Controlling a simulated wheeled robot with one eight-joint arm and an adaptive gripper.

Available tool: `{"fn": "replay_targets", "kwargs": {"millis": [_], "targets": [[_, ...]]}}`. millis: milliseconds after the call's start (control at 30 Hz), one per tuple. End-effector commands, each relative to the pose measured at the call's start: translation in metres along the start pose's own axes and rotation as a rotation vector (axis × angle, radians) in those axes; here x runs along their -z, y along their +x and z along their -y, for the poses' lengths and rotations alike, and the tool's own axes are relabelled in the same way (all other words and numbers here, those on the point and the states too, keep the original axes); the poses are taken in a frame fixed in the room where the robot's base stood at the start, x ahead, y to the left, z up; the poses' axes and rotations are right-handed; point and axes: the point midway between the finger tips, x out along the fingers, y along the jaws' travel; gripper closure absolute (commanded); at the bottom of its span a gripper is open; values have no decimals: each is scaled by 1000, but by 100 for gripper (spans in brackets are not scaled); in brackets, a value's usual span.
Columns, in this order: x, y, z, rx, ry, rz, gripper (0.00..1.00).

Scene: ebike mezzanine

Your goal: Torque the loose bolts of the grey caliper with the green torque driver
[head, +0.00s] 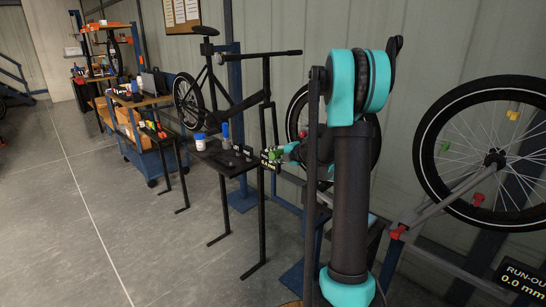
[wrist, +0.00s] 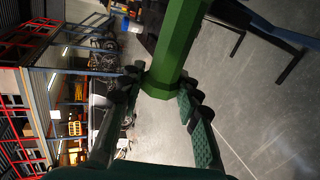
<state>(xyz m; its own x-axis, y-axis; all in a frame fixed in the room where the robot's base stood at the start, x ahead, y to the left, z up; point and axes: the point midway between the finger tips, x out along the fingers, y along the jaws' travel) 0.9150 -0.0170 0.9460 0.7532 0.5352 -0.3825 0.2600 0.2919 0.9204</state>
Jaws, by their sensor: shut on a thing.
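My gripper (wrist: 160,88) is shut on the green torque driver (wrist: 182,38), whose thick faceted green body fills the upper middle of the wrist view. The driver runs up and out of that picture, so its tip is hidden there. In the head view my gripper (head: 290,151) is small and partly behind my own arm, at the right end of a dark narrow table (head: 208,152). A bit of green shows at its fingers. I cannot make out the grey caliper or its bolts in either view.
A wheel (head: 490,150) on a stand is at the right. The floor at the left is clear.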

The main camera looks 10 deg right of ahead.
Motion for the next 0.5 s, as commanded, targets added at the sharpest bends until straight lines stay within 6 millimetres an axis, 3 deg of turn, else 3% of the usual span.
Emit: {"fn": "replay_targets", "kwargs": {"millis": [267, 500], "targets": [[-3, 0, 0, -1, -1, 7, 100], [8, 0, -1, -1, -1, 5, 100]]}}
